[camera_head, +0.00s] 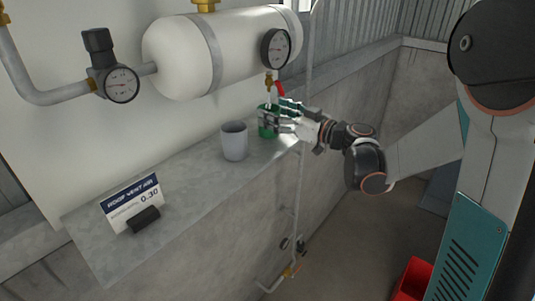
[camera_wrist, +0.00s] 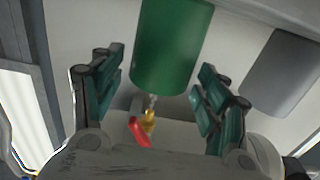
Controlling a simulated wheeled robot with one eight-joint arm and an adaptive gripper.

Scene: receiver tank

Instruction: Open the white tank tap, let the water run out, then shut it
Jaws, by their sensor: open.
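The white tank (camera_head: 225,45) hangs on the wall above the ledge. Its brass tap (camera_head: 269,82) has a red handle (camera_head: 280,88); the tap (camera_wrist: 150,122) and handle (camera_wrist: 139,132) also show in the wrist view. A thin pale streak, perhaps water, lies between the spout and a green cup. The green cup (camera_head: 264,130) stands on the ledge under the tap, partly hidden by my fingers. My gripper (camera_head: 282,114) is open by the cup. In the wrist view the green cup (camera_wrist: 170,45) shows between the spread fingers; I cannot tell whether they touch it.
A grey cup (camera_head: 234,141) stands left of the green cup on the concrete ledge (camera_head: 190,172). A gauge (camera_head: 275,49) and a vertical pipe (camera_head: 305,80) are close to my gripper.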

